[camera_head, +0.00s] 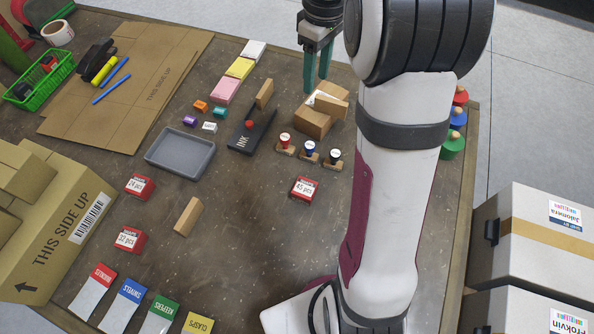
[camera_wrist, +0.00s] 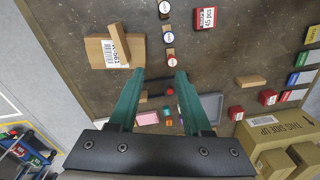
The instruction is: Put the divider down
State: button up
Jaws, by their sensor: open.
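Several tan slabs that could be the divider are in view; I cannot tell for sure which one it is. One slab (camera_head: 331,105) lies on a brown carton (camera_head: 309,121) with a white label; in the wrist view this slab (camera_wrist: 119,41) rests slanted across the carton (camera_wrist: 96,52). Another slab (camera_head: 264,94) stands at the black ink pad (camera_head: 250,136). A third slab (camera_head: 188,216) lies alone on the table. My gripper (camera_head: 317,84) has green fingers, is open and empty, and is above the far side of the carton. In the wrist view its fingertips (camera_wrist: 160,73) are apart with nothing between them.
Stamps with red, blue and black tops (camera_head: 309,150) stand in a row in front of the carton. A grey tray (camera_head: 181,153) and red boxes (camera_head: 305,189) are nearby. A large carton (camera_head: 52,233) stands at the left. The table's middle front is clear.

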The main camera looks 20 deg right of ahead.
jog(key=s+a+r+m, duration=0.3)
jog(key=s+a+m, duration=0.3)
jog(key=s+a, duration=0.6)
jog(key=s+a+f+m, duration=0.2)
jog(key=s, duration=0.5)
jog(key=s+a+f+m+y, duration=0.1)
jog(key=s+a+f+m, duration=0.1)
jog(key=s, duration=0.5)
jog(key=shift+s+a+f+m, duration=0.2)
jog(key=shift+f+m, duration=0.15)
jog(key=shift+m, duration=0.35)
jog(key=shift+o, duration=0.5)
jog(key=shift+w, duration=0.1)
